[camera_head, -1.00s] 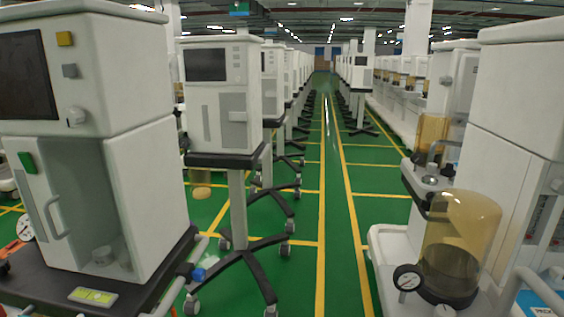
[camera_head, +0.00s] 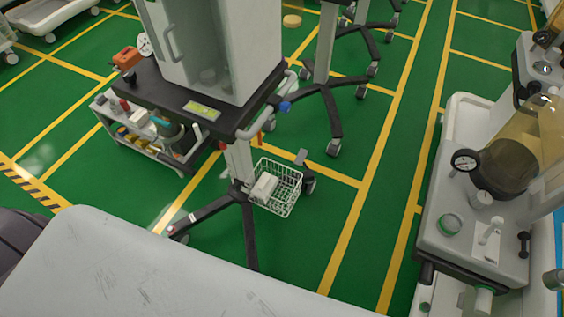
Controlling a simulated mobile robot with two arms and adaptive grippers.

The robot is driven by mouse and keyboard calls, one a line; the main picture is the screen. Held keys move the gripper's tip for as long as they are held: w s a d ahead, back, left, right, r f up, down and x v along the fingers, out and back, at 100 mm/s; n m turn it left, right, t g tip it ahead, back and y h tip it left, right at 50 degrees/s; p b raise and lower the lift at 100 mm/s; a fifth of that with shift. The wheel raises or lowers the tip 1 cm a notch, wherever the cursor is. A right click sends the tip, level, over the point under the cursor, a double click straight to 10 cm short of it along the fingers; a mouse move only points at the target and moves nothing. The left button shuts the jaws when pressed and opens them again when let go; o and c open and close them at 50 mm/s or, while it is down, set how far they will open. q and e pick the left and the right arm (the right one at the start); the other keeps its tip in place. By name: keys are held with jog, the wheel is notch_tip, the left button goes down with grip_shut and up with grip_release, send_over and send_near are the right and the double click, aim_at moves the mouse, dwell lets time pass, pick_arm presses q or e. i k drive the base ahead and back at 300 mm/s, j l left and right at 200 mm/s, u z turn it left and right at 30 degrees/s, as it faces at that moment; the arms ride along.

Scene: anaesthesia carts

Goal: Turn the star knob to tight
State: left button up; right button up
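A small blue knob (camera_head: 285,107) sits on the grey side rail of the near cart (camera_head: 180,100), at the cart's right side. It is too small to make out whether it is star-shaped or how it is turned. No other clear star knob shows. Neither of my grippers is in view.
A white wire basket (camera_head: 277,187) with a pale box hangs low on the cart's post, above dark splayed legs. A low trolley (camera_head: 150,140) holding several items stands behind at left. A white machine (camera_head: 465,235) with a gauge (camera_head: 466,160) stands at right. Green floor is clear between them.

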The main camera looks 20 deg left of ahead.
aim_at(237, 188)
jog(key=u, duration=1.15)
